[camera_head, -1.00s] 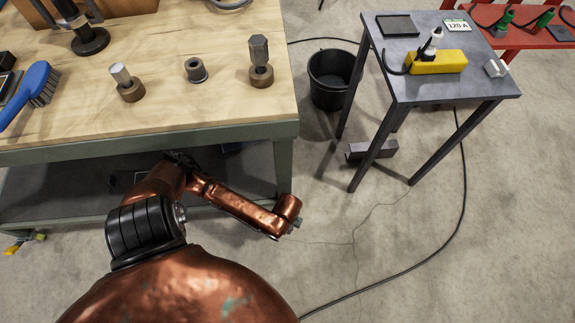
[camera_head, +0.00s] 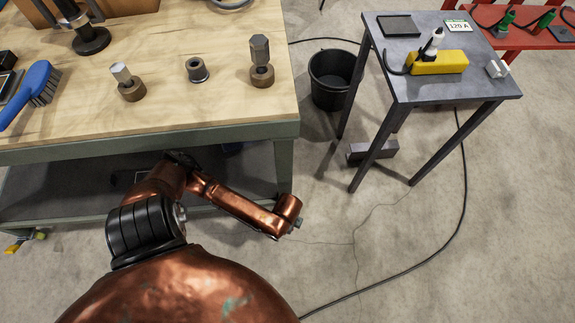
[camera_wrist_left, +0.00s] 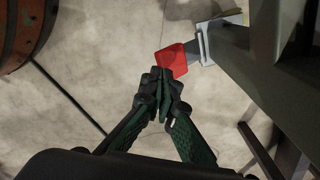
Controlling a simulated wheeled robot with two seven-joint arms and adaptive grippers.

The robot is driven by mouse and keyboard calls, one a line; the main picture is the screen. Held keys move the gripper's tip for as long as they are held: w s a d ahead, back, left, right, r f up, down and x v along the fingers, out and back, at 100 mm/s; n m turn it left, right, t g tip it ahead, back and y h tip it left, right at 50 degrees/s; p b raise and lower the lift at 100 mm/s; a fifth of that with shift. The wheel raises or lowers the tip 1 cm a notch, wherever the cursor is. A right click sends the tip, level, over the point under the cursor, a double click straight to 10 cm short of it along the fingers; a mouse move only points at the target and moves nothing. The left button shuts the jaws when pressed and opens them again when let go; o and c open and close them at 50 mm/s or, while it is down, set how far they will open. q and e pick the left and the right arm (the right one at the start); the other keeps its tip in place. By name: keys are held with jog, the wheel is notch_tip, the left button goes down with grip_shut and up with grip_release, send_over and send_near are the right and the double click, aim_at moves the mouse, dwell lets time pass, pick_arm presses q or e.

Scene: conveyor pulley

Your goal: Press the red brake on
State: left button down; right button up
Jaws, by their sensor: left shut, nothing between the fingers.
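The red brake (camera_wrist_left: 171,60) shows in the left wrist view as a flat red pad at the end of a short grey arm, which runs to a pale metal plate (camera_wrist_left: 222,32) on the right. My left gripper (camera_wrist_left: 165,77) is shut with nothing between its fingers. Its fingertips overlap the near edge of the red pad in the picture; I cannot tell whether they touch it. In the head view the brake is not visible, and I cannot make out the left gripper. My right gripper is in neither view.
A wooden-topped workbench (camera_head: 225,110) fills the upper left, with a blue brush (camera_head: 32,88) and metal parts on it. A grey table (camera_head: 440,88) holding a yellow block (camera_head: 438,62) stands right, beside a black bucket (camera_head: 331,78). A cable (camera_head: 440,250) crosses the floor.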

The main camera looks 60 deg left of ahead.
pick_arm(q)
jog(key=shift+f+b, duration=1.05)
jog(key=shift+f, duration=2.15)
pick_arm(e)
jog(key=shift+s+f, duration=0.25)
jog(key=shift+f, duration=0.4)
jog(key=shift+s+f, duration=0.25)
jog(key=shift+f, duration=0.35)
pick_arm(q)
jog(key=shift+r, duration=0.1)
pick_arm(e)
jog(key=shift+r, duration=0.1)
pick_arm(q)
jog(key=shift+r+p, duration=1.2)
jog(key=shift+p, duration=0.1)
jog(key=shift+r+p, duration=2.85)
jog(key=shift+p, duration=0.1)
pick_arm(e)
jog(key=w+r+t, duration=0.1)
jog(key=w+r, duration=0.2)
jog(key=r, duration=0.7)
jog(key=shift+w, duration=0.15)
pick_arm(q)
jog(key=shift+f, duration=0.15)
jog(key=shift+s, duration=0.1)
